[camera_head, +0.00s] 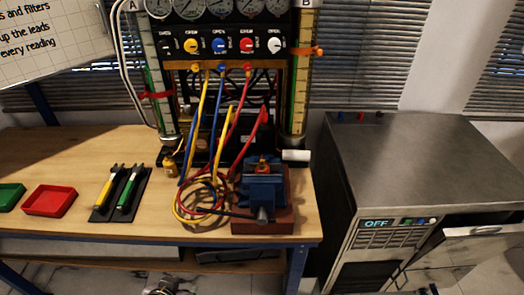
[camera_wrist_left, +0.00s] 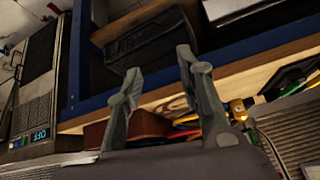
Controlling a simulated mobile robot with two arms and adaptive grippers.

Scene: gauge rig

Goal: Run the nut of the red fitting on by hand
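The red hose (camera_head: 243,140) hangs among yellow and blue hoses in front of the gauge rig; one red end meets the rig below the red knob. I cannot make out a nut or its threads at this size. A small orange-red fitting (camera_head: 263,164) sits in the blue vise (camera_head: 264,188) on the bench. My left gripper (camera_head: 168,286) is low at the bottom edge, in front of the bench. In the left wrist view its fingers (camera_wrist_left: 160,85) are spread, with nothing between them. Dark parts at the bottom right may be my right gripper (camera_head: 428,290), mostly cut off.
The wooden bench (camera_head: 75,160) carries a red tray (camera_head: 49,200), a green tray (camera_head: 10,195) and a black mat (camera_head: 137,207) with yellow- and green-handled tools. Coiled hoses lie left of the vise. A grey machine (camera_head: 420,160) with an "OFF" display stands at the right.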

